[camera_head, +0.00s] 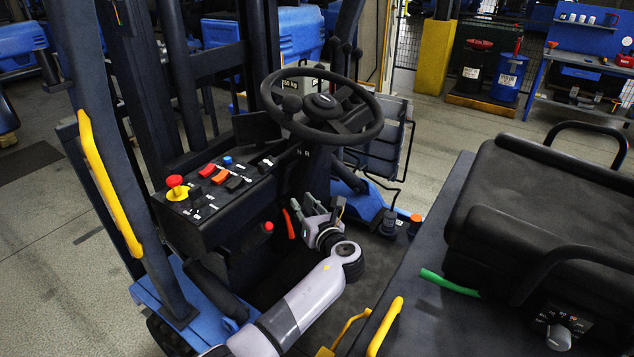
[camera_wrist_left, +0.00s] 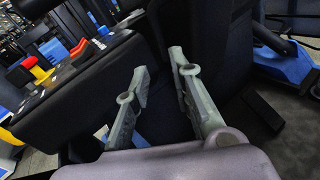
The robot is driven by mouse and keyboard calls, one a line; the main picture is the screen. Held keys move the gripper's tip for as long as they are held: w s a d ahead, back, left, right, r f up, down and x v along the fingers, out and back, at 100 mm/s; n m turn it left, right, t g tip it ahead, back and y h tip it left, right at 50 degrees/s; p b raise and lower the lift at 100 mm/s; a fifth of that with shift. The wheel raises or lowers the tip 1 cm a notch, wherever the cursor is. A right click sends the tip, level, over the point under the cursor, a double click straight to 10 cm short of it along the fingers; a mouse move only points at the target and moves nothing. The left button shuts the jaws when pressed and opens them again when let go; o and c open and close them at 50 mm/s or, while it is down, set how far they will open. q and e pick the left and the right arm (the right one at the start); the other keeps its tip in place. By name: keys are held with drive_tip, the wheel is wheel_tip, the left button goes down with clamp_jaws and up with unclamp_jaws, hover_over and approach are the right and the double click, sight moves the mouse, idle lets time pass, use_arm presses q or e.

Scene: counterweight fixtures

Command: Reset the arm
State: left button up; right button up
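My left gripper (camera_head: 314,206) is in the forklift's driver space, below the steering wheel (camera_head: 322,103) and to the right of the dark control console (camera_head: 225,215). It points away from the camera. In the left wrist view the gripper (camera_wrist_left: 160,63) has its two grey fingers apart, with nothing visible between them. A red lever (camera_head: 288,223) shows just left of the gripper in the head view; I cannot tell whether they touch. My right gripper is not in view.
The console carries a red emergency knob (camera_head: 175,182) and several switches. The black seat (camera_head: 540,205) fills the right. Yellow handrails (camera_head: 108,185) flank the entry. A green lever (camera_head: 449,283) sits by the seat.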

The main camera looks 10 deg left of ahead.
use_arm(q)
drive_tip(key=s+a+f+n+g+h, duration=0.2)
drive_tip(key=s+f+n+g+h, duration=0.1)
drive_tip(key=s+f+n, duration=0.65)
drive_tip(key=s+a+f+n+g+h, duration=0.2)
drive_tip(key=s+f+n+g, duration=0.35)
drive_tip(key=s, duration=0.65)
drive_tip(key=s+r+n+g+h, duration=0.15)
drive_tip(key=s+n+h, duration=0.35)
drive_tip(key=s+n, duration=1.4)
drive_tip(key=s+f+m+g+b, duration=0.1)
drive_tip(key=s+f+m+b, duration=0.15)
drive_tip(key=f, duration=1.25)
drive_tip(key=s+f+m+b, duration=0.2)
drive_tip(key=s+f+m, duration=0.1)
drive_tip(key=f, duration=1.2)
drive_tip(key=s+a+f+b, duration=0.1)
drive_tip(key=s+f+b, duration=0.1)
drive_tip(key=s+f, duration=0.6)
drive_tip(key=s+a+f+g+b, duration=0.1)
drive_tip(key=s+f+b, duration=0.2)
drive_tip(key=s+f, duration=0.6)
wheel_tip(320, 180, down, 5)
drive_tip(key=shift+a+r, duration=0.1)
drive_tip(key=shift+a, duration=0.15)
